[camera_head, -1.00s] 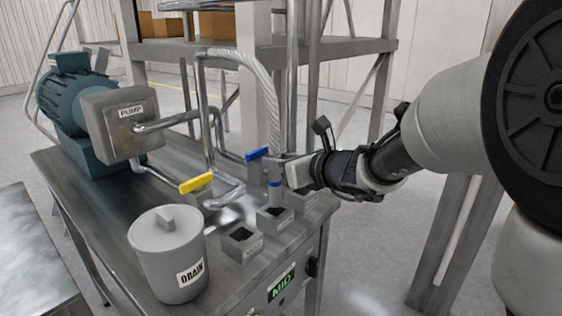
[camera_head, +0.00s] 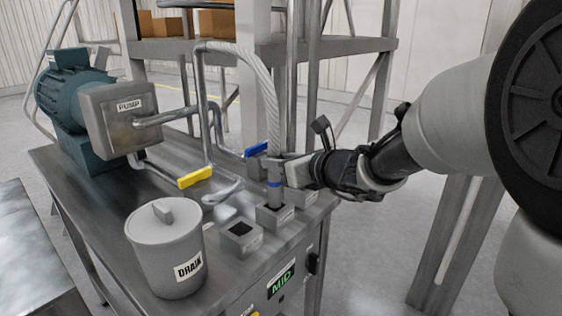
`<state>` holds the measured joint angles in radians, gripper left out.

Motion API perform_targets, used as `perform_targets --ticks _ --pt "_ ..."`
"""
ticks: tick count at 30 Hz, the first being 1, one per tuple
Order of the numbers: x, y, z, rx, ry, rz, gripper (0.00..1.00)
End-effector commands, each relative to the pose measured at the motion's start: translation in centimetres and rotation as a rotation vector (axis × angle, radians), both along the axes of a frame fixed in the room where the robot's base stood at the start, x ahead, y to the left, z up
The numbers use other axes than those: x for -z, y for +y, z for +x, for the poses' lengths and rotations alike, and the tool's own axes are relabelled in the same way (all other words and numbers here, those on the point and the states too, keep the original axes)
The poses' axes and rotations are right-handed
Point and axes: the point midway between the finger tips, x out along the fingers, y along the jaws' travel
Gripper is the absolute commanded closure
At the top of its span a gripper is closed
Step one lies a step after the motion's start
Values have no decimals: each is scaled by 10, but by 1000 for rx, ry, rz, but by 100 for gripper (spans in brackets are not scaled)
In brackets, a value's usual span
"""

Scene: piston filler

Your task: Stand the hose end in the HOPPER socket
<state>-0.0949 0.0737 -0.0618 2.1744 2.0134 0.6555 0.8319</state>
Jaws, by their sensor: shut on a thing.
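The ribbed grey hose (camera_head: 268,85) arches over from a metal pipe and hangs down to its end. The hose end (camera_head: 274,193) is a grey tube with a blue band, and it is upright. My gripper (camera_head: 273,168) reaches in from the right and is shut on the hose end just above the band. The hose end's bottom meets the opening of the middle socket block (camera_head: 276,217); how deep it sits I cannot tell. A front socket block (camera_head: 240,238) is empty. A third socket block (camera_head: 306,200) is partly hidden behind my gripper. The socket labels are too small to read.
A lidded DRAIN pot (camera_head: 163,245) stands at the table's front left. A yellow valve handle (camera_head: 195,177) and a blue valve handle (camera_head: 257,149) lie near the pipes. The PUMP box (camera_head: 120,118) and teal motor (camera_head: 70,95) are behind.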

Motion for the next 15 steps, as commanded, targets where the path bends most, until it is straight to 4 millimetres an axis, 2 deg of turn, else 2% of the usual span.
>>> perform_targets --ticks 4,15 --pt "8 0 0 0 -3 1 100" --pt "8 0 0 0 -3 1 100"
